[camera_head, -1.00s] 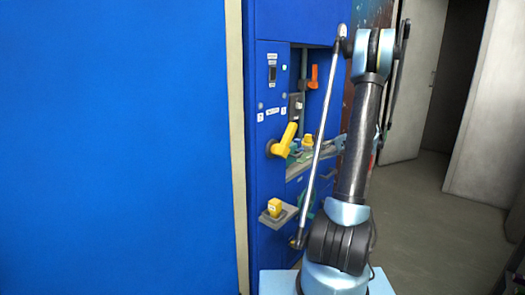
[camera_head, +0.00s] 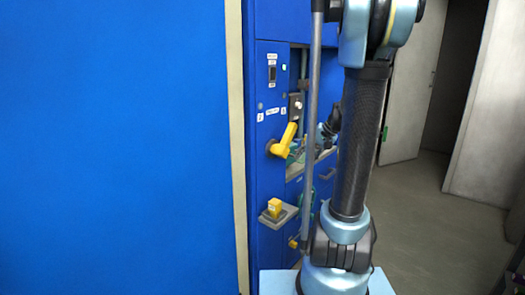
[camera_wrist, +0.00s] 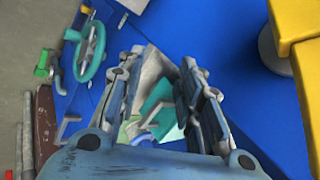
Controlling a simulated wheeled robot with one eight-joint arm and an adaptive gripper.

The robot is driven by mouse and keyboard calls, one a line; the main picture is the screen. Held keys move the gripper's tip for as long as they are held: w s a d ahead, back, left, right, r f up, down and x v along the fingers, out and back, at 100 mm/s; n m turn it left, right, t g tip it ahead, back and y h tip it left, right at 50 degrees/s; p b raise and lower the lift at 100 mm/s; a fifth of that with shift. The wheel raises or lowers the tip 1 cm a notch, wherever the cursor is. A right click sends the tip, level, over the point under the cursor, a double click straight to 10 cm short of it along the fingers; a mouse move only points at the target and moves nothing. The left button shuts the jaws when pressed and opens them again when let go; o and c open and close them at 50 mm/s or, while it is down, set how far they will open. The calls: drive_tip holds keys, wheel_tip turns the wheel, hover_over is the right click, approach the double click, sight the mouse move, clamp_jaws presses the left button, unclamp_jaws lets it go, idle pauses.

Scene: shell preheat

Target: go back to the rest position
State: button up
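In the wrist view my gripper (camera_wrist: 163,68) has its two fingers apart, with nothing held between them. Beyond the fingers are a grey plate and a teal piece (camera_wrist: 158,95) on the blue cabinet. In the head view my arm stands in front of the blue cabinet (camera_head: 268,190), its black upright link and light-blue joints covering part of the cabinet's right side. A dark shape beside the link at the cabinet opening may be part of my gripper; I cannot be sure.
A yellow lever (camera_head: 285,141) sticks out from the cabinet front, above a yellow knob (camera_head: 275,207) on a small grey plate. A teal handwheel (camera_wrist: 90,50) shows at upper left in the wrist view. Open floor (camera_head: 425,225) lies to the right, near a doorway.

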drive_tip(key=s+f+n+h, duration=0.1)
drive_tip(key=s+f+h, duration=0.2)
drive_tip(key=s, duration=1)
drive_tip(key=s+d+f+n+g+h, duration=0.1)
drive_tip(key=s+f, duration=0.5)
drive_tip(key=s, duration=0.8)
drive_tip(key=shift+d+n+h, duration=0.25)
drive_tip(key=shift+n+h, duration=0.55)
drive_tip(key=shift+h, duration=0.3)
drive_tip(key=shift+s, duration=0.1)
